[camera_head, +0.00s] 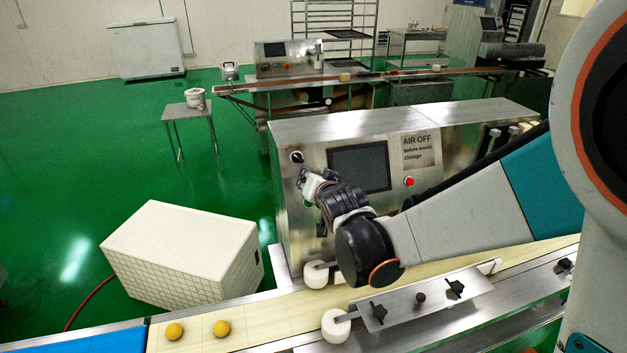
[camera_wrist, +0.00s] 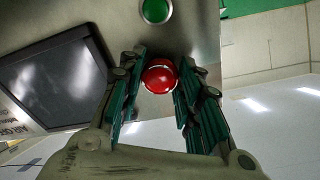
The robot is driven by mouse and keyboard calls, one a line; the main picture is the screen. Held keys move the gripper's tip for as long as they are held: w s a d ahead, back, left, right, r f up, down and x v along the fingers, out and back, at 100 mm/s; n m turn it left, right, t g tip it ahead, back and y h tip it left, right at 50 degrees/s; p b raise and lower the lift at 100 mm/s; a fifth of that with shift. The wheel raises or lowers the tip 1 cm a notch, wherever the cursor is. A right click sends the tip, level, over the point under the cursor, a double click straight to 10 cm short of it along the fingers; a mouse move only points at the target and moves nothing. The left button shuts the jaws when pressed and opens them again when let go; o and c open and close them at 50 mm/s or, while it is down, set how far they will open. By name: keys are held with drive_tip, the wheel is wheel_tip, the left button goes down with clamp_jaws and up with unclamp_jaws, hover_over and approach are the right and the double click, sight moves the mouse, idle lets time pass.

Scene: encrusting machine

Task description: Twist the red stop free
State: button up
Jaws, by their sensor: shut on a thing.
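The red stop (camera_wrist: 160,76) is a round red mushroom button on the metal front of the encrusting machine (camera_head: 318,128). In the wrist view it sits between the two green-padded fingers of my gripper (camera_wrist: 157,88), which are shut on its sides. In the head view my gripper (camera_head: 307,180) is at the panel just left of the dark screen (camera_head: 360,167) and hides this red stop. The screen also shows at the left in the wrist view (camera_wrist: 50,80). I cannot tell whether the stop has turned.
A green button (camera_wrist: 156,10) is close to the red stop. A second red button (camera_head: 409,181) is right of the screen, below the AIR OFF sign (camera_head: 418,150). A conveyor (camera_head: 270,312) with yellow balls (camera_head: 221,327) runs below. A white tiled box (camera_head: 180,255) stands at left.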

drive_tip(key=shift+w, duration=0.15)
drive_tip(key=o, duration=1.1)
drive_tip(key=shift+w+a+f, duration=0.1)
drive_tip(key=shift+w, duration=0.05)
